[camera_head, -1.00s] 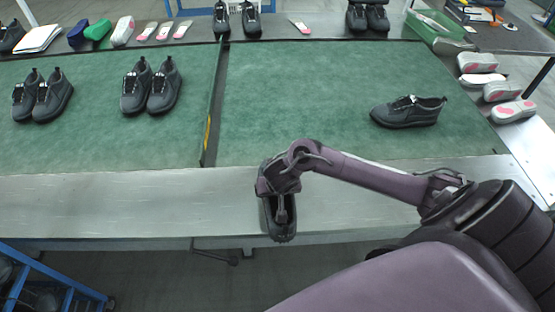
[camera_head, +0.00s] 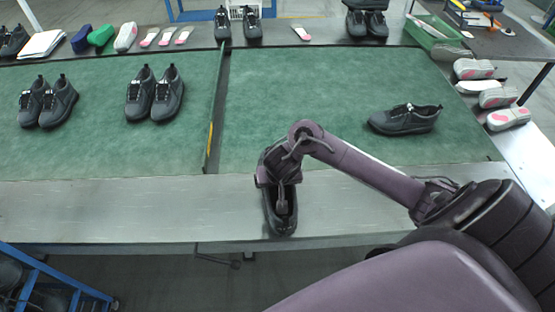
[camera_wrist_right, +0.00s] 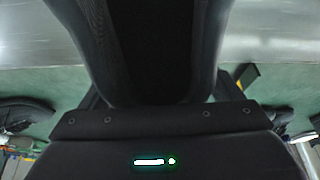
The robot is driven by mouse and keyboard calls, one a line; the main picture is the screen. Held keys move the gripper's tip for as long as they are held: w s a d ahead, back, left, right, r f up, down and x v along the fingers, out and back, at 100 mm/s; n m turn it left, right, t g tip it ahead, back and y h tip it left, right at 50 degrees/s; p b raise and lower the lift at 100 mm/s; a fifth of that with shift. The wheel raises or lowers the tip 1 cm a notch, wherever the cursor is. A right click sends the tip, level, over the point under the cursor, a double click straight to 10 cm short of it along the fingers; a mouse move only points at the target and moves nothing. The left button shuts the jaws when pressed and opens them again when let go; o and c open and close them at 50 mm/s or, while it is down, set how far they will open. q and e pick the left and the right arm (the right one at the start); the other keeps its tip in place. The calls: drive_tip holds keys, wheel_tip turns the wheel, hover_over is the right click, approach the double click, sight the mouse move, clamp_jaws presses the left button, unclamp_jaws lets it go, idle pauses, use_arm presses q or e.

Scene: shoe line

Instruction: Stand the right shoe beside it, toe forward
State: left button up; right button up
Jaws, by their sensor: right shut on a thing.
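My right gripper (camera_head: 279,185) is shut on a dark grey shoe (camera_head: 280,222) over the bare metal strip in front of the green mat. The gripper and wrist cover much of this shoe; I cannot tell whether its sole touches the strip. In the right wrist view the held shoe (camera_wrist_right: 155,50) fills the upper middle, between the fingers. A single dark shoe (camera_head: 405,120) stands on the right part of the mat, toe to the left. My left gripper is not in view.
The green mat (camera_head: 300,110) is split by a raised divider (camera_head: 216,105). Two pairs of shoes (camera_head: 154,95) (camera_head: 47,102) stand on its left part. More pairs, insoles and a green bin (camera_head: 432,35) line the far and right edges. The mat's middle right is clear.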

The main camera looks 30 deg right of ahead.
wheel_tip(320, 180, up, 10)
drive_tip(key=p, duration=0.5)
drive_tip(key=shift+f+p, duration=0.15)
drive_tip(key=shift+p, duration=0.25)
drive_tip(key=shift+r+p, duration=0.9)
drive_tip(key=shift+r, duration=0.05)
